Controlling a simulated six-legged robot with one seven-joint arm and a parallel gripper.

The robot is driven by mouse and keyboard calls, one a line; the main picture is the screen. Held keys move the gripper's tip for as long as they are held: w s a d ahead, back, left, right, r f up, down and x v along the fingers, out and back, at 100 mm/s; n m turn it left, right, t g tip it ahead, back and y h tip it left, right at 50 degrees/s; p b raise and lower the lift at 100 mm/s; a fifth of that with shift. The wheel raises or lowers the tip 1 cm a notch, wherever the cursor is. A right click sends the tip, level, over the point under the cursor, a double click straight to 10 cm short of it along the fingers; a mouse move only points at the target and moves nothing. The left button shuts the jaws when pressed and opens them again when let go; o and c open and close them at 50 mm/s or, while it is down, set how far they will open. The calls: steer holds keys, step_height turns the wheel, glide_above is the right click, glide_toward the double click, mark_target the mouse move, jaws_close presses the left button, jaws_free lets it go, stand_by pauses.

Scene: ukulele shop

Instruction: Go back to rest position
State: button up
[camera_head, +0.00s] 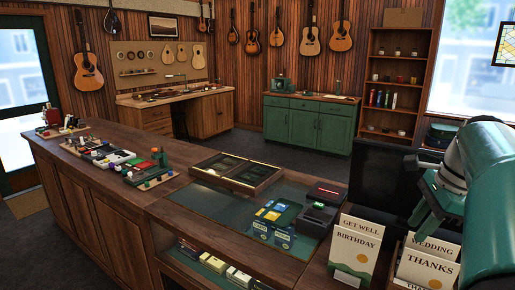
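My green and white arm fills the right edge of the head view. The green end part that looks like my gripper (428,208) points down beside the dark monitor, just above and behind the card rack. I cannot tell whether its fingers are apart or together, and I see nothing held in it. Greeting cards reading "Get well" and "Birthday" (356,247) stand left of it, and cards reading "Wedding" and "Thanks" (429,262) stand below it.
A dark monitor (378,178) stands close left of my arm. The glass-topped counter (210,205) carries a wooden tray (237,172), small blue and yellow boxes (270,218) and a black card terminal (318,218). A green cabinet (308,125) and shelf (396,80) stand behind, across open floor.

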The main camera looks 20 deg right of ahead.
steer(key=w+a+f+n+h, duration=0.1)
steer(key=a+f+n, duration=0.1)
steer(key=a+n, duration=0.45)
steer(key=a+f+n+h, duration=0.15)
steer(key=a+n, duration=0.25)
steer(key=a, duration=0.6)
steer(key=s+a+f+n+t, duration=0.1)
steer(key=s+a+f+n, duration=0.1)
steer(key=a+f+n, duration=0.2)
steer(key=s+a+f+n+t, duration=0.2)
steer(key=s+a+f+n, duration=0.1)
steer(key=a+n, duration=0.5)
steer(key=shift+s+a+f+n, duration=0.15)
steer(key=shift+a+f+n, duration=0.2)
steer(key=shift+a, duration=0.5)
steer(key=shift+s+y, duration=0.2)
steer(key=shift+y, duration=0.05)
